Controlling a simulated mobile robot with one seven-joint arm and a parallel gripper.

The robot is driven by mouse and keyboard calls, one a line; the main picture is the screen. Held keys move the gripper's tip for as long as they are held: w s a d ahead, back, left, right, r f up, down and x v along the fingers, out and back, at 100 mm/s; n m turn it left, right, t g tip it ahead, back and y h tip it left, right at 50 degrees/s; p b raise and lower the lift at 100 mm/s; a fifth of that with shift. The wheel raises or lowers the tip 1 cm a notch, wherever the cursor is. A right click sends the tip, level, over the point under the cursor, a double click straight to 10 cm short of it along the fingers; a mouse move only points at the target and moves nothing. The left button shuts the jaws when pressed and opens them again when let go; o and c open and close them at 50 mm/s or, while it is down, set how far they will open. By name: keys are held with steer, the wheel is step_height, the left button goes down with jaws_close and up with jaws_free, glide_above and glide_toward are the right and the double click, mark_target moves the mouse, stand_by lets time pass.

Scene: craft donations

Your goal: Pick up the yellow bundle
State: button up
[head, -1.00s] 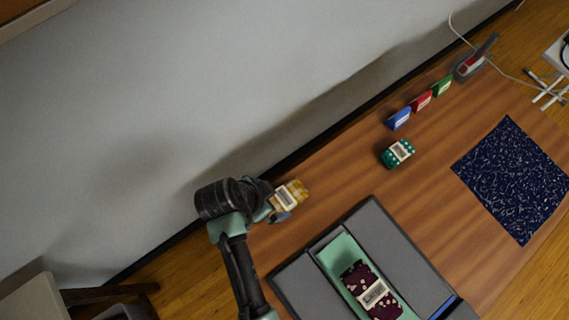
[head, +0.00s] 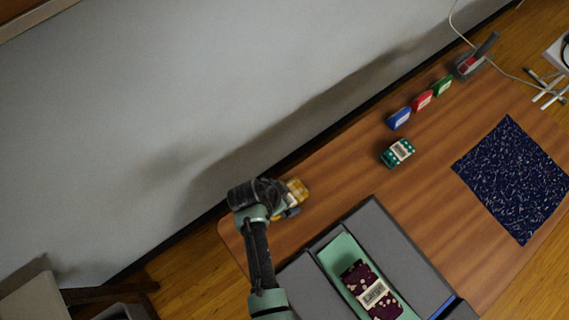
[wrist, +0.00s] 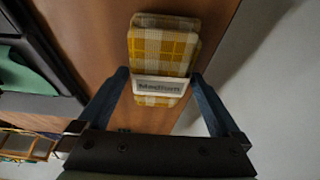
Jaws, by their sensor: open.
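The yellow bundle (head: 298,190) lies on the wooden table near its wall-side edge, partly hidden by my gripper in the head view. In the wrist view the yellow bundle (wrist: 165,50) is yellow-and-white checked with a white band reading "Medium". My gripper (wrist: 165,80) is open, with one blue finger on each side of the bundle's near end, around the band. I cannot tell whether the fingers touch it. In the head view my gripper (head: 289,212) is at the bundle's near side.
A grey case (head: 388,232) with a green tray (head: 345,245) holding a maroon bundle (head: 368,288) stands in front. The wall runs close behind the table.

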steer(key=c, duration=1.3)
